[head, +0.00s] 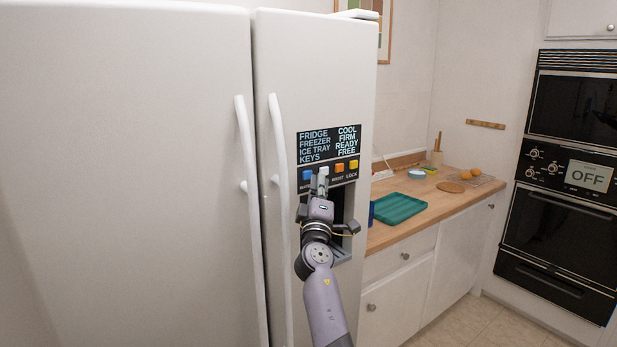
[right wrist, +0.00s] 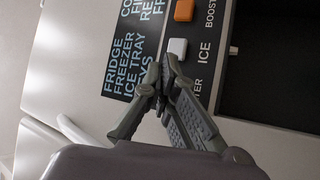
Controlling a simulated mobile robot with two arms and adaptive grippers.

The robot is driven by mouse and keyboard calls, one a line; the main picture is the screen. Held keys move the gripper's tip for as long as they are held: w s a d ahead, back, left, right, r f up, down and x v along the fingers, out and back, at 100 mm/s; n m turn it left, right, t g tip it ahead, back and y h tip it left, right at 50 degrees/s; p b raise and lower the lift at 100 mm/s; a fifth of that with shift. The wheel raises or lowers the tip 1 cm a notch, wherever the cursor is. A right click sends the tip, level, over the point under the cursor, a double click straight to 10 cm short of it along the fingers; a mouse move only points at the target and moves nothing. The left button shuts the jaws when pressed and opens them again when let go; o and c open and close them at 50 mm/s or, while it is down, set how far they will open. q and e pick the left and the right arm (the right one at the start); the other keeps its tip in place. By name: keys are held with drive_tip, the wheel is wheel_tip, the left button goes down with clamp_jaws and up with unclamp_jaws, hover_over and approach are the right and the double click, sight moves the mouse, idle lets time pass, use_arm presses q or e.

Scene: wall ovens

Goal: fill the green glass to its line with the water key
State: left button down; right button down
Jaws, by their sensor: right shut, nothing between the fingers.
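The dispenser panel on the white fridge has a row of keys. The blue key (head: 307,175) is at the left end, its label partly hidden by my gripper. My right gripper (head: 318,185) is shut and empty, its fingertips at the left keys. In the right wrist view the closed fingertips (right wrist: 162,78) cover the spot beside a label ending in "TER"; the white ICE key (right wrist: 177,47) is just above them. Whether they touch a key I cannot tell. No green glass can be made out; my arm hides much of the dark recess (head: 349,205). My left gripper is not in view.
The orange BOOST key (head: 340,168) and yellow LOCK key (head: 353,165) are to the right. The display (head: 329,144) reads READY. Fridge handles (head: 279,180) stand out to the left. A green tray (head: 399,208) and a blue item (head: 371,214) are on the counter.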

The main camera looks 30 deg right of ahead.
idle(0.8)
drive_tip(key=shift+w+b, duration=0.45)
drive_tip(key=shift+b, duration=0.1)
drive_tip(key=shift+w+a+b, duration=0.1)
drive_tip(key=shift+w+b, duration=0.3)
drive_tip(key=shift+b, duration=0.3)
idle(0.5)
idle(0.4)
drive_tip(key=shift+s+p, duration=0.75)
drive_tip(key=shift+s, duration=0.15)
